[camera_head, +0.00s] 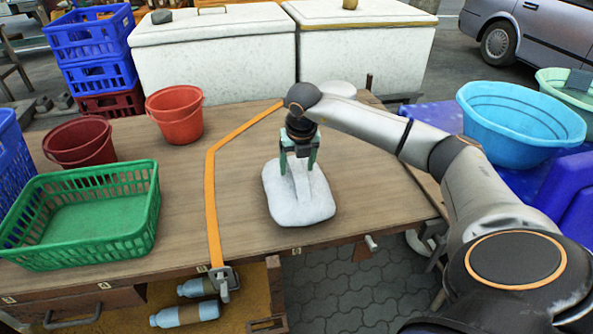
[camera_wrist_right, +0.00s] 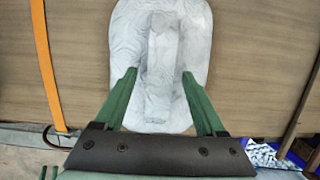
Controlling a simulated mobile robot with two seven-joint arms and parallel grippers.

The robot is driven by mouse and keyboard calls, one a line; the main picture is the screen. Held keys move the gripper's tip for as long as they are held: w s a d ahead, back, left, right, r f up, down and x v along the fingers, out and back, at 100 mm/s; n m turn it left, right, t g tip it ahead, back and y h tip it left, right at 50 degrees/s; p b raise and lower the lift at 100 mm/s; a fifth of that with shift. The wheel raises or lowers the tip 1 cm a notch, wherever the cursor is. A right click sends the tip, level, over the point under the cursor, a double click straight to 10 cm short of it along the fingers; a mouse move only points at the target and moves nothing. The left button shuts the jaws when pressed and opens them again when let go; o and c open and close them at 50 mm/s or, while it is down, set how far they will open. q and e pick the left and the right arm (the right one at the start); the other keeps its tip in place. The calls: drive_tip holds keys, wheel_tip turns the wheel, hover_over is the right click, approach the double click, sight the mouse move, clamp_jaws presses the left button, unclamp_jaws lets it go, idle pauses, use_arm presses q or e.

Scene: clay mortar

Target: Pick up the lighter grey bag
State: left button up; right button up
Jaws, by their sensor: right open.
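A light grey bag (camera_head: 298,205) lies on the wooden table (camera_head: 365,190), right of the orange strap. In the right wrist view the bag (camera_wrist_right: 160,60) has a raised ridge along its middle. My right gripper (camera_head: 300,155) is over the bag, pointing down. Its green fingers are spread, with the ridge between the fingertips (camera_wrist_right: 158,75). I cannot tell whether the fingers touch the bag. My left gripper is not in view. No second, darker bag shows.
An orange strap (camera_head: 211,200) crosses the table. A green basket (camera_head: 150,215), a red bucket (camera_head: 180,122) and a dark red bucket (camera_head: 80,150) stand to the left. White chests (camera_head: 215,65) stand behind the table.

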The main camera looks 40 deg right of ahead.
clamp_jaws()
idle(0.6)
drive_tip(key=shift+w+r, duration=0.1)
idle(0.7)
